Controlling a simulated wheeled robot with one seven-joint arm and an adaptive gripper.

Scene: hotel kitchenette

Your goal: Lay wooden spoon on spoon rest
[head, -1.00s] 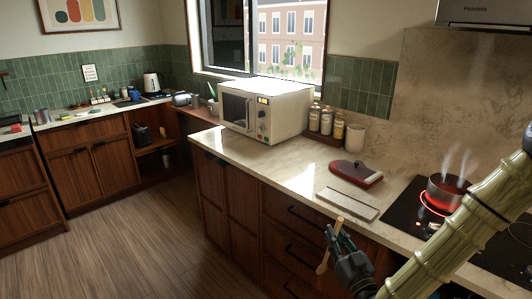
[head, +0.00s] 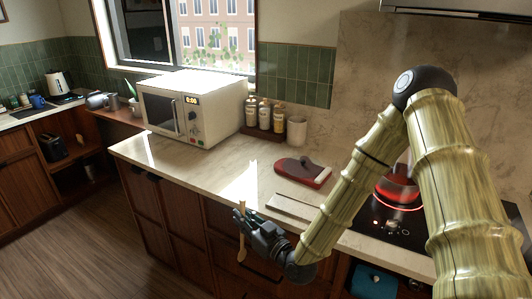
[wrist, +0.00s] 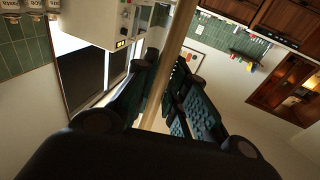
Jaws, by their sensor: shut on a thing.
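The wooden spoon (head: 242,241) is held upright in my gripper (head: 245,217), which is shut on its handle. In the head view they appear in front of the counter's front edge and drawers, left of the cooktop. In the wrist view the pale handle (wrist: 178,45) runs between the two ribbed finger pads (wrist: 162,100). A flat, pale rectangular tray with a thin rim, apparently the spoon rest (head: 285,205), lies on the counter to the right of my gripper. It looks empty, and my arm covers its right end.
A pot (head: 398,188) stands on a glowing burner of the cooktop (head: 382,222). The microwave (head: 193,107), several jars (head: 264,116) and a white canister (head: 297,131) stand farther back. Counter left of the tray is clear.

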